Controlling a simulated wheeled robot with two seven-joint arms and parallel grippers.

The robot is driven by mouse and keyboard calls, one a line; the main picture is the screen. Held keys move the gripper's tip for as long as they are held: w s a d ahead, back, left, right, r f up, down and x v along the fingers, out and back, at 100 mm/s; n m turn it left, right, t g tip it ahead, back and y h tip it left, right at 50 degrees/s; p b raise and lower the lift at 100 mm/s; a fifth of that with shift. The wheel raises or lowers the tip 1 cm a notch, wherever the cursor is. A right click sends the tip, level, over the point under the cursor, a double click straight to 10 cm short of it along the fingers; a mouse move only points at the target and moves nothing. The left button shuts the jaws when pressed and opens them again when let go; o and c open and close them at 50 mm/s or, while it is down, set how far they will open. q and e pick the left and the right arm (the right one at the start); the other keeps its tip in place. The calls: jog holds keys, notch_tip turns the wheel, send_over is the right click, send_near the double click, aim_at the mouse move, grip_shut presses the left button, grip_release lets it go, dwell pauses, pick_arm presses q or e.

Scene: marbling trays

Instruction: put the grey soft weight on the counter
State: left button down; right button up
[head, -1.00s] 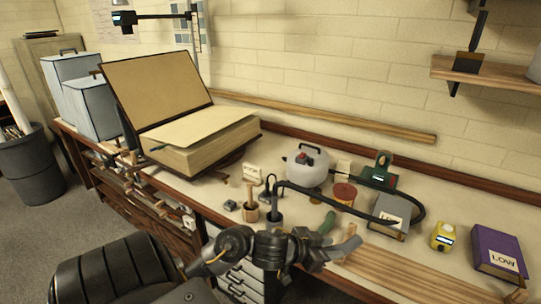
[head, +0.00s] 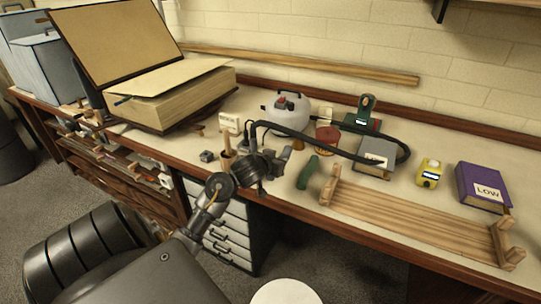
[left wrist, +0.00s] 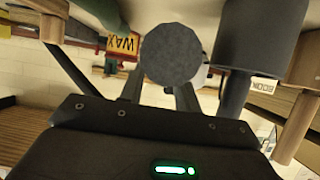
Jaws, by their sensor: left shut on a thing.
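My left gripper (head: 268,168) is shut on the grey soft weight (head: 283,160) at the counter's (head: 251,108) front edge, left of the green soft weight (head: 307,172). In the left wrist view the grey weight (left wrist: 171,55) shows its round end between the fingers. I cannot tell whether it touches the counter. My right gripper is not in view.
A wooden cradle (head: 415,217) lies along the front edge. A white canister (head: 286,107) with a black hose, red tin (head: 327,137), grey book (head: 373,153), yellow device (head: 429,173) and purple book (head: 482,186) stand around.

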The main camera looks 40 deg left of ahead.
pick_arm(q)
jog(key=shift+f, duration=0.7)
notch_tip(320, 180, down, 3)
jog(key=shift+f+b, duration=0.2)
jog(key=shift+b, duration=0.65)
jog(key=shift+f, duration=0.15)
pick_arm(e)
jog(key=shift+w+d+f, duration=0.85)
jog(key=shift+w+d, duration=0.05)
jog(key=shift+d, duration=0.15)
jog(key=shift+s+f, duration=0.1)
pick_arm(q)
jog(key=c, duration=1.3)
grip_release()
jog(key=shift+f, duration=0.1)
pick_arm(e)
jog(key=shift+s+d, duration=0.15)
